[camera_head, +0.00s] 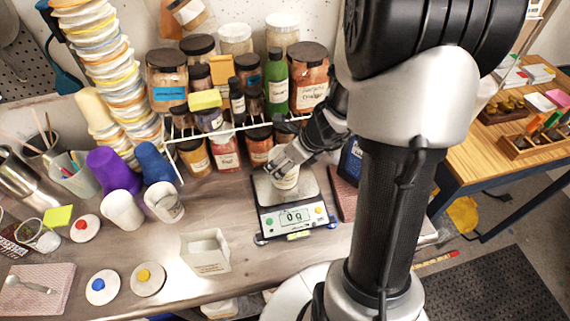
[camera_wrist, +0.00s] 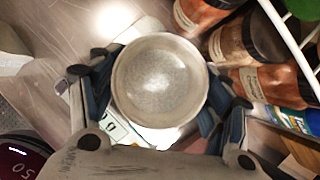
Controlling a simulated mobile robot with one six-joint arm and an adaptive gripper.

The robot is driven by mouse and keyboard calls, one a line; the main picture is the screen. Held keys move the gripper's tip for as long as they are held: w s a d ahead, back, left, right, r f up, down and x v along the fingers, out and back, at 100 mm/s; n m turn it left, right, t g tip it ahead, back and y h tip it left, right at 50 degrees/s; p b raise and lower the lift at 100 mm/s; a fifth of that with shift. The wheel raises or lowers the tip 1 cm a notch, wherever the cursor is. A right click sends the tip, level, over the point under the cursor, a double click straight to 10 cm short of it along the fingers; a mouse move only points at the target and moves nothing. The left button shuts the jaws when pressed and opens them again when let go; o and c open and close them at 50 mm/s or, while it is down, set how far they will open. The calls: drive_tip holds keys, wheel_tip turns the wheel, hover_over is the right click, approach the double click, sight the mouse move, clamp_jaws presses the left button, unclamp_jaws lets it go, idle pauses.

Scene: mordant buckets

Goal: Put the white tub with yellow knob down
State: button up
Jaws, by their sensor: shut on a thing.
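My gripper (camera_head: 284,163) is shut on a small white tub (camera_head: 287,180) over the pan of the digital scale (camera_head: 293,218). The display reads 0 g; I cannot tell whether the tub touches the pan. In the wrist view, the tub (camera_wrist: 160,80) is round and seen from above, with pale greyish contents or bottom. My gripper's dark fingers (camera_wrist: 160,92) press on its left and right sides. No knob shows on this tub. A round white lid with a yellow knob (camera_head: 148,279) lies on the table at the front.
Lids with a blue knob (camera_head: 102,287) and a red knob (camera_head: 85,228) lie on the left. White cups (camera_head: 123,210) and a white open box (camera_head: 205,252) stand left of the scale. Jars (camera_head: 225,150) and a white wire rack crowd close behind it.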

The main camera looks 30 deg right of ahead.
drive_tip(key=shift+f, duration=0.15)
drive_tip(key=o, duration=1.2)
drive_tip(key=shift+s+r, duration=0.1)
drive_tip(key=shift+r, duration=0.25)
drive_tip(key=p+v, duration=0.6)
drive_tip(key=v, duration=0.5)
drive_tip(key=shift+s+r, duration=0.2)
drive_tip(key=shift+r, duration=0.05)
